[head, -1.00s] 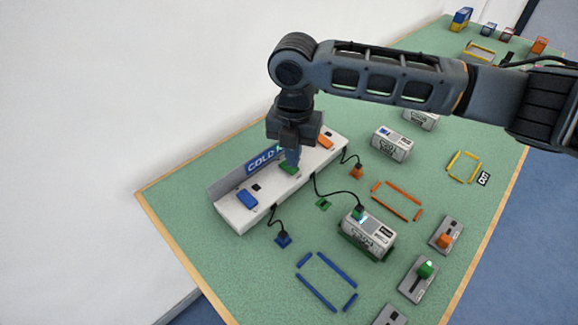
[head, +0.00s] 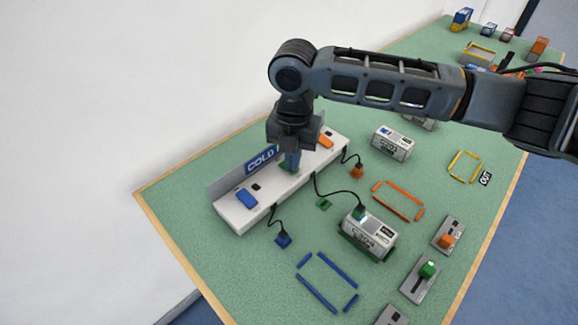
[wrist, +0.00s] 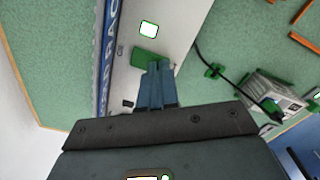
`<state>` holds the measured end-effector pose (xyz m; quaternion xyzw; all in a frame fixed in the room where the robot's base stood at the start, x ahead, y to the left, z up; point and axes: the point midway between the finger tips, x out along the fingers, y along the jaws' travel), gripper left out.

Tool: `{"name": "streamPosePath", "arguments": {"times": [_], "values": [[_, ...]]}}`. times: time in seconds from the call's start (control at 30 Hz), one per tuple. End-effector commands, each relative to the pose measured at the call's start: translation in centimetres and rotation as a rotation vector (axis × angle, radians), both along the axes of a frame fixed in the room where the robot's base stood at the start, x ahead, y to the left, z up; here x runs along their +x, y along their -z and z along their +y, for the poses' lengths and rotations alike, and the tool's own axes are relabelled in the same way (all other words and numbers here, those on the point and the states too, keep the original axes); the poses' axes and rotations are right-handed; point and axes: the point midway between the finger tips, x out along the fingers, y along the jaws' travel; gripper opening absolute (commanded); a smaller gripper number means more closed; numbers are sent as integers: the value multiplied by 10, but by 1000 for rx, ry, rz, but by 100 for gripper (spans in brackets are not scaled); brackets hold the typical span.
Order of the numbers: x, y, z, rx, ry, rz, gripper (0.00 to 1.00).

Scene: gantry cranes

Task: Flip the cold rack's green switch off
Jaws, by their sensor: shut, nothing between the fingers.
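The cold rack (head: 235,212) is a long white box with a blue COLD sign panel (head: 262,160) along its back, against the wall side of the green table. Its green switch (head: 284,169) is mostly hidden behind my gripper in the head view. In the wrist view the green switch (wrist: 146,58) lies just beyond the fingertips, and a lit white lamp (wrist: 149,30) with a green edge shows beside it. My gripper (head: 292,168) points down, shut and empty, with its blue fingers over or at the switch. I cannot tell whether they touch it.
The rack also has a blue switch (head: 247,198) and an orange switch (head: 326,141). Black cables run from the rack's front to plugs. One green plug sits in a grey container (head: 369,238). Lever boxes (head: 420,279) stand along the table's right edge.

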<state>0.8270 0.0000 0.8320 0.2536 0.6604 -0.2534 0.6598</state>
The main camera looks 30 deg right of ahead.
Motion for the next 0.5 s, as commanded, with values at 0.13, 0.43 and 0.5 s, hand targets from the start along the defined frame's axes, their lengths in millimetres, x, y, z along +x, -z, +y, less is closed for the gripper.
{"name": "streamPosePath", "arguments": {"times": [0.13, 0.43, 0.5], "values": [[0, 3, 0, 0, 0, 0, 0], [0, 2, 0, 0, 0, 0, 0], [0, -1, 0, -1, 0, 1, 0]]}}
